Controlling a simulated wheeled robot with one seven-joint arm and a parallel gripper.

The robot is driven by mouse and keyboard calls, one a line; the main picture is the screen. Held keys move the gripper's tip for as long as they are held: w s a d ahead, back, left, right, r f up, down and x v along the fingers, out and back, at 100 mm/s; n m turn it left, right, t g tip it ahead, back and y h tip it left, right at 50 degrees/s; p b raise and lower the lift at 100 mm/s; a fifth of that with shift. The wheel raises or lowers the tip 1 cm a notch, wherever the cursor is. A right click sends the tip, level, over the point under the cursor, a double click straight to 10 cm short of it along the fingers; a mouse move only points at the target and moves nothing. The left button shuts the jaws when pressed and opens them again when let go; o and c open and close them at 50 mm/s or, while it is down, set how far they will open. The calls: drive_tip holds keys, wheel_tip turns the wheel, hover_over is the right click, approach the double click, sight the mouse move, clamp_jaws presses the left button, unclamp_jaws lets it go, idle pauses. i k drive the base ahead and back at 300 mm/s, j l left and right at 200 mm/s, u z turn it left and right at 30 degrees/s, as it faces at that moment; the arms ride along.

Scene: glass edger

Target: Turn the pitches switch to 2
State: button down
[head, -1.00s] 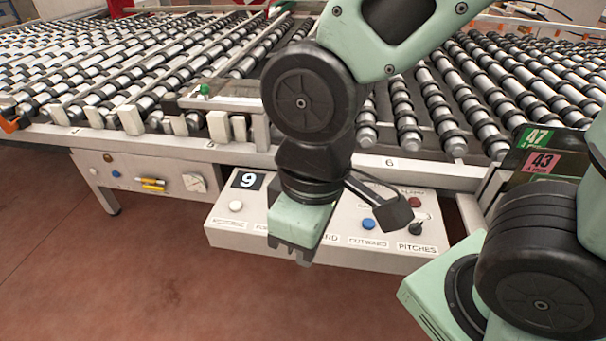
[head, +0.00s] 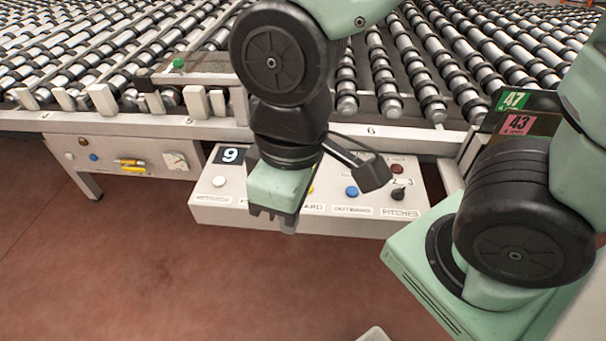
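The pitches switch is a small black knob (head: 398,193) at the right end of a pale control box (head: 240,213), just above the label "PITCHES" (head: 399,212). Its pointer is too small to read. My gripper (head: 272,222) hangs in front of the middle of the box, to the left of the knob and apart from it. Its fingers point down and are small and partly turned away, so I cannot tell whether they are open or shut. My gripper hides part of the box's middle buttons and labels.
A blue button (head: 351,191) and a dark red button (head: 397,169) are near the knob. The roller conveyor (head: 130,60) spans behind. Red floor (head: 150,270) in front is clear.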

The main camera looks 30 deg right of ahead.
sight(396, 194)
drive_tip(key=k+l+z, duration=0.1)
drive_tip(key=l+z, duration=0.6)
drive_tip(key=k, duration=0.05)
